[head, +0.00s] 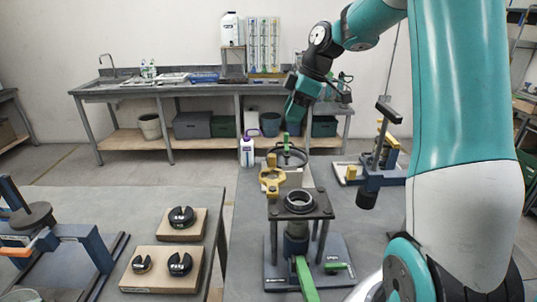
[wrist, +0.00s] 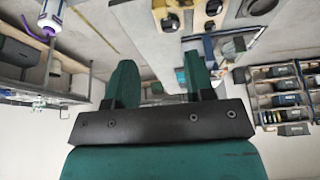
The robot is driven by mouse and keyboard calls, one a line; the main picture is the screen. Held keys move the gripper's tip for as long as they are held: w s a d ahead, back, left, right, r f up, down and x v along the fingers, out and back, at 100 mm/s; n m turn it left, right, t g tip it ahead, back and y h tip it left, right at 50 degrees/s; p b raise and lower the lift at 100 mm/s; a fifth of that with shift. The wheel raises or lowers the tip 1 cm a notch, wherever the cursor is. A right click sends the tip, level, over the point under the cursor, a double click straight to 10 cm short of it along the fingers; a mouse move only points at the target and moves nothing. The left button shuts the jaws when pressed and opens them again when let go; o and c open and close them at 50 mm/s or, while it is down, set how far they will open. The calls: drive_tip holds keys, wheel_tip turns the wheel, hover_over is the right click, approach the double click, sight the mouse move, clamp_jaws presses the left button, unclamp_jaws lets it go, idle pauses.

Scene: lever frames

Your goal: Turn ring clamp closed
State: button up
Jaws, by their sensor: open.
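A dark ring (head: 299,200) sits on a square plate on posts, on the table in the head view. A green lever (head: 305,278) sticks out low at the front of this stand. Behind it is a dark round part (head: 290,157) with an upright green handle (head: 286,142). I cannot tell for sure which of these is the ring clamp, or how far it is turned. My gripper (head: 297,108) is above and behind these fixtures, apart from them. In the wrist view its two green fingers (wrist: 160,82) are spread with nothing between them.
A yellow fixture (head: 271,178) stands just behind the ring stand. A blue and yellow fixture (head: 378,160) stands to the right. Wooden blocks with black parts (head: 180,222) lie on the left table. A workbench (head: 200,86) runs along the back wall.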

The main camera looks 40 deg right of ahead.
sight(272, 155)
drive_tip(key=p+x, duration=0.2)
drive_tip(key=x, duration=1.2)
drive_tip(key=shift+p, duration=0.4)
drive_tip(key=shift+c, duration=0.5)
drive_tip(key=shift+r, duration=0.1)
clamp_jaws()
